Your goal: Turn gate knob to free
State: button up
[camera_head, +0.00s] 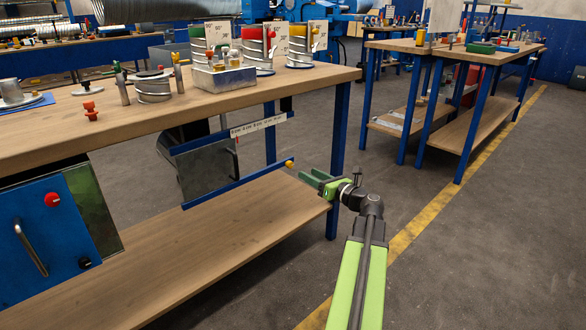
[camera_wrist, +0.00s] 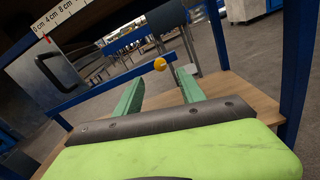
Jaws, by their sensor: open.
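A small round yellow-orange knob (camera_head: 290,164) sits at the right end of a blue rail (camera_head: 240,186) below the workbench top. I take it to be the gate knob. Above the rail hangs a grey metal gate plate (camera_head: 207,170) with a dark handle. My gripper (camera_head: 309,177) has green fingers and is just right of the knob, near the bench's blue leg. In the wrist view the knob (camera_wrist: 160,64) shows just beyond and between the open fingertips (camera_wrist: 160,75). The fingers appear apart from it and hold nothing.
A white centimetre scale (camera_head: 258,126) runs above the gate. A wooden lower shelf (camera_head: 240,230) lies beneath, and a blue leg (camera_head: 340,135) stands close to my gripper. A blue panel (camera_head: 62,230) with a handle is at left. The floor to the right is clear.

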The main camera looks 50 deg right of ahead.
aim_at(291, 165)
jog(key=w, duration=0.8)
jog(key=shift+w+d, duration=0.3)
jog(key=shift+w, duration=0.1)
